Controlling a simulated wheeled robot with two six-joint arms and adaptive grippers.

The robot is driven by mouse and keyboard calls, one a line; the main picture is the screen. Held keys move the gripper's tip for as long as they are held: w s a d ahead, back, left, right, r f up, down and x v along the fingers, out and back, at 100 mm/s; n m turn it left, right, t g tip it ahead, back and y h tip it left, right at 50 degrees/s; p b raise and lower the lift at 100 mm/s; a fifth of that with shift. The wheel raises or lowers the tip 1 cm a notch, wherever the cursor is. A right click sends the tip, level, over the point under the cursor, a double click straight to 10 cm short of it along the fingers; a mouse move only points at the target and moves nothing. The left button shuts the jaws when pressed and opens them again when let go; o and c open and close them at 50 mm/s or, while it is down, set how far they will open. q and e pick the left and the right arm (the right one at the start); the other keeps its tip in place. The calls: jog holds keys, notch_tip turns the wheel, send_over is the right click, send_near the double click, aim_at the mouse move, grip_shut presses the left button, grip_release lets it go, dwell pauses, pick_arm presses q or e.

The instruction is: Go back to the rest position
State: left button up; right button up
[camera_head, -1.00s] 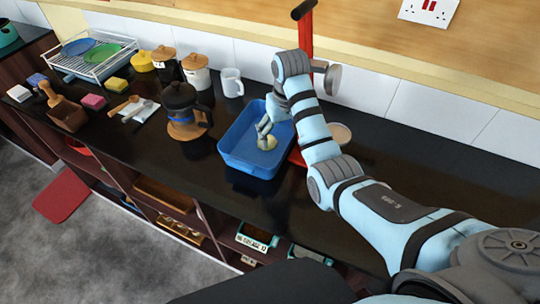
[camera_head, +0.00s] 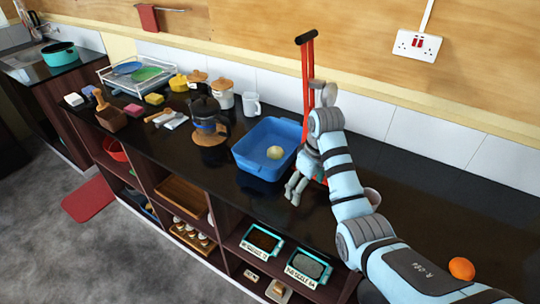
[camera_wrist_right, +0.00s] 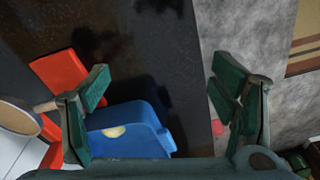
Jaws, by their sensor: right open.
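My right gripper (camera_head: 296,188) is open and empty, just right of the blue tray (camera_head: 262,174) and above the dark counter. In the right wrist view its two green-padded fingers (camera_wrist_right: 170,95) are spread wide with nothing between them. The blue tray, also in the wrist view (camera_wrist_right: 140,120), holds a pale yellowish round item (camera_head: 275,153). My right arm comes in from the lower right and hides part of the counter. My left gripper is not in view.
A red stand (camera_head: 308,85) rises behind my right wrist. A French press (camera_head: 207,125), a white mug (camera_head: 251,104) and canisters (camera_head: 223,95) stand left of the tray. An orange fruit (camera_head: 462,268) lies at right beside my arm. Shelves with scales (camera_head: 307,266) are below.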

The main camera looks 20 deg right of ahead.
jog(key=s+f, duration=0.4)
jog(key=s+d+f+m, duration=0.1)
jog(key=s+f, duration=0.3)
jog(key=s+f+m+t+h, duration=0.1)
jog(key=s+f, duration=0.3)
jog(key=shift+d, duration=0.2)
jog(key=s+m+t, duration=0.2)
jog(key=s, duration=1.7)
notch_tip(320, 180, down, 24)
jog(key=s+d+f+g+b, duration=0.1)
jog(key=s+d+g+b, duration=0.1)
jog(key=b, duration=0.1)
jog(key=s+f+m+b, duration=0.1)
jog(key=s+f+b, duration=0.1)
jog(key=s+f, duration=1)
jog(key=shift+s+g, duration=0.4)
jog(key=shift+s, duration=0.3)
